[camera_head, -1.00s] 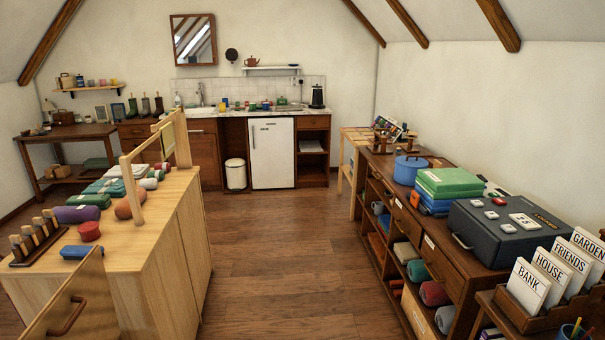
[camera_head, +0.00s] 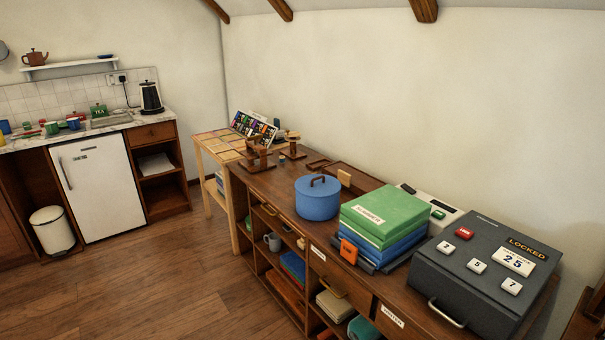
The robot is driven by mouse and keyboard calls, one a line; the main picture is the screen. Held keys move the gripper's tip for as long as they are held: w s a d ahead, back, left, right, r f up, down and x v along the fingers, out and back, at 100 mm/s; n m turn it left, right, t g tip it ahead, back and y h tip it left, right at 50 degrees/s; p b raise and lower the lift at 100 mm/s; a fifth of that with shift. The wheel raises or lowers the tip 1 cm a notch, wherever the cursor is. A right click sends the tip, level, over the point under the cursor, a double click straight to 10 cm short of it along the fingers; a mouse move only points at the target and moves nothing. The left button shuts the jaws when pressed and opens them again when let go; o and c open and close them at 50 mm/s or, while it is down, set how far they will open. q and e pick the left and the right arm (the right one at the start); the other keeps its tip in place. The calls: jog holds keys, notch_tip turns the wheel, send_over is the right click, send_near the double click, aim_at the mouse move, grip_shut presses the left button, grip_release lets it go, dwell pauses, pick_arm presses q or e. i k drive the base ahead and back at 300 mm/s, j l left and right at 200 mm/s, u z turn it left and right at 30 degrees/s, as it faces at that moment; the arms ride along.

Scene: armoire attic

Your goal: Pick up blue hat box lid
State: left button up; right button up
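The blue hat box (camera_head: 317,204) is a round blue container on top of the long brown cabinet. The lid appears closed on the box. Neither of my grippers shows in the head view.
The brown cabinet (camera_head: 283,180) runs along the right wall. Right of the hat box are a stack of green and blue boxes (camera_head: 384,216) and a dark grey locked case (camera_head: 486,268). Wooden stands (camera_head: 258,155) are behind it. Open wooden floor (camera_head: 190,275) lies at left.

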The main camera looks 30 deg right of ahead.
aim_at(315, 187)
jog(key=i+z, duration=0.2)
jog(key=i, duration=0.3)
jog(key=i+j+z, duration=0.2)
jog(key=i, duration=0.3)
jog(key=l, duration=0.1)
